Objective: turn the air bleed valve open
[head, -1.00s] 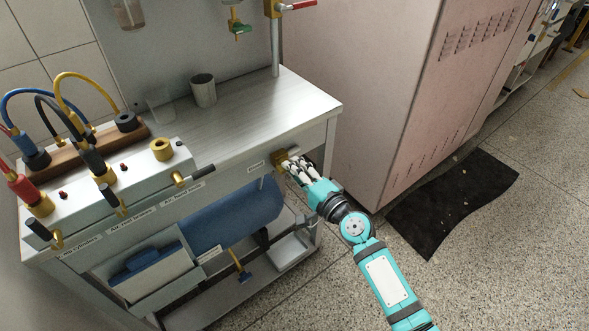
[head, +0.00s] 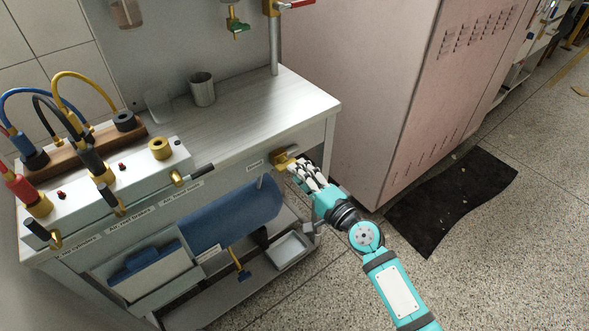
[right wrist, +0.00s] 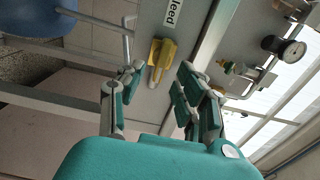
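The air bleed valve is a yellow, brass-like fitting (head: 284,156) on the front panel of the bench, near its right corner. In the right wrist view the valve (right wrist: 161,56) shows as a yellow block and handle beside a label ending in "leed". My right gripper (head: 298,169) is just below and to the right of the valve. In the right wrist view my right gripper (right wrist: 158,80) has its fingers spread, with the valve ahead between them and a gap visible. It holds nothing. My left gripper is not in view.
A blue tank (head: 235,215) hangs under the bench (head: 270,110), with a thin grey lever (head: 261,181) near its right end. A pink cabinet (head: 365,90) stands close on the right.

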